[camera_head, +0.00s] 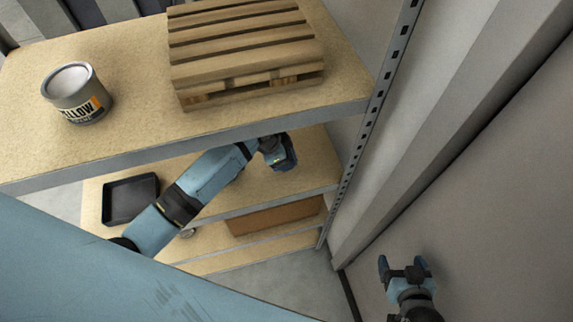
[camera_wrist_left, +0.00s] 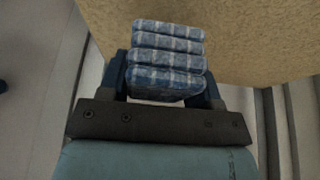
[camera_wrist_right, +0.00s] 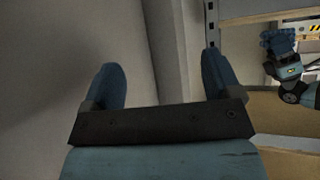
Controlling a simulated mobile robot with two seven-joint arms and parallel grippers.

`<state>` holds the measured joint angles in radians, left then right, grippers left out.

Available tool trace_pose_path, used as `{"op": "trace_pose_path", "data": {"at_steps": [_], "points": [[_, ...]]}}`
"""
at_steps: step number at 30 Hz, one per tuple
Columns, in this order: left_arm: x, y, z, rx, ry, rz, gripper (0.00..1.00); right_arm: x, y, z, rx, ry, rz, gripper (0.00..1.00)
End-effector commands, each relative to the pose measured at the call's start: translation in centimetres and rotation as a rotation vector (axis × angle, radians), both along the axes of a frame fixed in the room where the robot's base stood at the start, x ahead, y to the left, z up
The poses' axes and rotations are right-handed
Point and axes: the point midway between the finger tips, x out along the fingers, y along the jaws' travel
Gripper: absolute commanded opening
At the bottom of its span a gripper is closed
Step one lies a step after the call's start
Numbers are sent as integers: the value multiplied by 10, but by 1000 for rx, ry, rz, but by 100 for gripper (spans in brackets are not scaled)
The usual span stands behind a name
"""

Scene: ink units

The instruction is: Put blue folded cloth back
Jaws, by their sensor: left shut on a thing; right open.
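The blue folded cloth (camera_wrist_left: 167,62), checked with pale stripes, sits between the fingers of my left gripper (camera_wrist_left: 166,84) in the left wrist view. The gripper is shut on it, with a shelf board (camera_wrist_left: 250,30) just beyond. In the head view my left gripper (camera_head: 280,152) reaches over the middle shelf (camera_head: 300,172) toward its right end. The cloth is hard to make out there. My right gripper (camera_head: 404,268) is open and empty, beside the wall at the lower right. It also shows open in the right wrist view (camera_wrist_right: 163,85).
On the top shelf (camera_head: 140,120) stand a can (camera_head: 77,95) with a pale lid and a wooden pallet (camera_head: 243,48). A black tray (camera_head: 130,198) is on the middle shelf at left. A brown box-like object (camera_head: 275,215) lies lower down. A perforated metal post (camera_head: 372,120) bounds the right side.

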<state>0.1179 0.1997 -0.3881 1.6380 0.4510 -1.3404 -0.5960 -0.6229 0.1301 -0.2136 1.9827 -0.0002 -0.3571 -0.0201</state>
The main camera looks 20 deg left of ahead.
Motion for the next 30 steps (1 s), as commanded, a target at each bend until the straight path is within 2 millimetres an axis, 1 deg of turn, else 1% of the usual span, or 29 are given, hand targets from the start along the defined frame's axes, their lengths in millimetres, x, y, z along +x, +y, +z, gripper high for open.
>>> {"op": "trace_pose_path", "data": {"at_steps": [1,3,6,8,12,15,25,26,27,28,29,30], "points": [[-8,-7,2,-1,2,-1,35,-1,0,5,0,1,-1,84],[-14,-13,1,-1,1,0,35,-1,-1,6,0,2,-4,84],[-19,-18,0,1,-1,0,35,-3,-2,6,-1,4,-5,84],[-20,-18,-3,1,1,1,35,-3,-2,6,-1,6,-6,84],[-20,-18,-23,0,3,2,35,-4,-3,9,7,14,-17,84],[-19,-18,-33,1,1,1,35,-4,-2,8,18,20,-33,84],[-19,-18,-37,1,0,0,35,1,-1,5,22,18,-39,84],[-19,-18,-37,1,0,0,63,1,-1,5,21,18,-38,84],[-19,-18,-37,1,0,0,72,1,-1,5,21,18,-37,84],[-19,-18,-37,1,0,0,79,1,-1,6,20,18,-36,84],[-19,-18,-37,1,0,0,84,1,-1,6,20,18,-35,84],[-19,-18,-37,1,0,0,84,1,-1,6,20,18,-35,84]]}}
